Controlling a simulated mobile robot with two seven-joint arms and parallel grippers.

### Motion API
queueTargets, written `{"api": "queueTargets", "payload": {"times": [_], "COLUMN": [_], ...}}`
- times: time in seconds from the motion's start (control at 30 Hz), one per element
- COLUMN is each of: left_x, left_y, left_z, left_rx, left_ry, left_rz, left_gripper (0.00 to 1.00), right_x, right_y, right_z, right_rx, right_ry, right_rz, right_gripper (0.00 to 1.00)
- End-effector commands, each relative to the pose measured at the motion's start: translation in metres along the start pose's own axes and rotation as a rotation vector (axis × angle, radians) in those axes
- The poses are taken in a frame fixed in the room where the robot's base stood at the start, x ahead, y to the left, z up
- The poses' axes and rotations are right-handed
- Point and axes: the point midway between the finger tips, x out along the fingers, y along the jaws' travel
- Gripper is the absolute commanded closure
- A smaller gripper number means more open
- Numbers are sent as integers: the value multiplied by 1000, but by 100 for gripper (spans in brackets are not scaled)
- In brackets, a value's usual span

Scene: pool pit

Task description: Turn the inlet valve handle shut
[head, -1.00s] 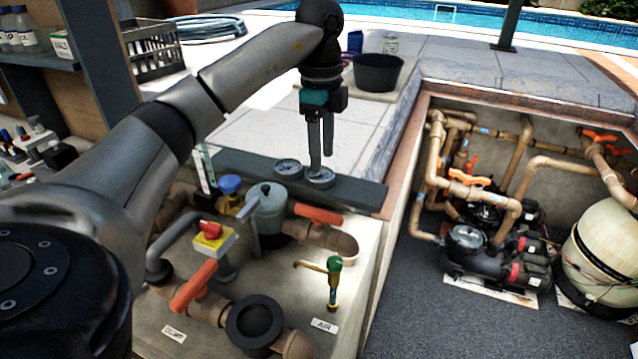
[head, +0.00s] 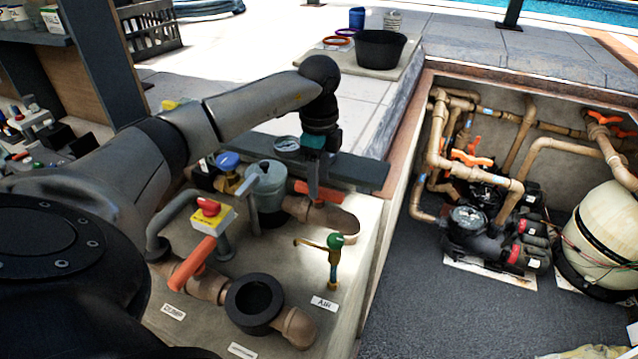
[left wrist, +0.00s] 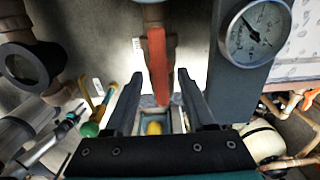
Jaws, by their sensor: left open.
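In the left wrist view my left gripper (left wrist: 160,75) is open, with one finger to each side of the handle's near end; contact cannot be told. A second orange handle (head: 192,264) is on the front pipe. Which handle is the inlet one, I cannot read from the labels. My right gripper is out of view.
A pressure gauge (left wrist: 255,32) is close beside my left gripper on a dark beam (head: 362,173). A green-topped air tap (head: 335,241), a red knob on a yellow box (head: 211,214) and a black ring fitting (head: 255,303) stand nearby. The pit with pumps opens to the right.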

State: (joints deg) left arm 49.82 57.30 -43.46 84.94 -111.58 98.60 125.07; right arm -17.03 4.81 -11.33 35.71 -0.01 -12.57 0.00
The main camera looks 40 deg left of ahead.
Motion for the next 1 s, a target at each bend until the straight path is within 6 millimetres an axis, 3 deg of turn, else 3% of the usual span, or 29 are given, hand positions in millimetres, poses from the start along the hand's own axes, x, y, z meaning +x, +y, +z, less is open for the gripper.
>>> {"api": "queueTargets", "payload": {"times": [0.17, 0.43, 0.93, 1.0], "left_x": [12, 13, 12, 12], "left_y": [0, 0, 0, 0], "left_z": [0, 0, 0, 0], "left_rx": [1, 1, 1, 1], "left_ry": [1, 0, 0, 0], "left_rz": [1, 0, 0, 0], "left_gripper": [45, 45, 100, 100], "right_x": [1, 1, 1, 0], "right_y": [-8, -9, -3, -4], "right_z": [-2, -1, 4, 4], "right_rx": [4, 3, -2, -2], "right_ry": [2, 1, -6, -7], "right_rz": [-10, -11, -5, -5], "right_gripper": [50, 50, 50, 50]}}
